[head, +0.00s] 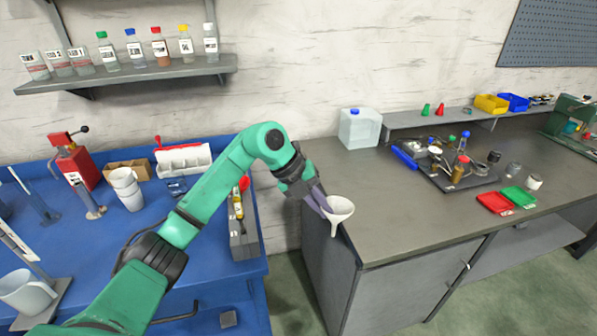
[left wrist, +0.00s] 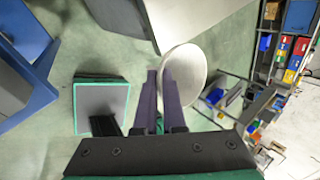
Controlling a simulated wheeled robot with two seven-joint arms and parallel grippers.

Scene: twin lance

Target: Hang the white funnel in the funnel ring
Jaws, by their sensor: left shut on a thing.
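The white funnel (head: 341,207) is held in my left gripper (head: 321,199), in front of the left end of the grey bench. Its wide mouth faces up and its spout points down. In the left wrist view, my left gripper (left wrist: 162,85) has its purple fingers close together, with the pale round funnel (left wrist: 188,68) at their tips. The fingers hide part of its rim. I cannot make out the funnel ring for certain. Slim upright stands show at the left on the blue bench. My right gripper is not in view.
The blue bench (head: 215,225) holds stacked white cups (head: 127,190), a red device (head: 75,165) and a white jug (head: 25,293). The grey bench (head: 400,230) carries a clear canister (head: 360,128) and a tray of bottles (head: 455,178). A floor gap separates the benches.

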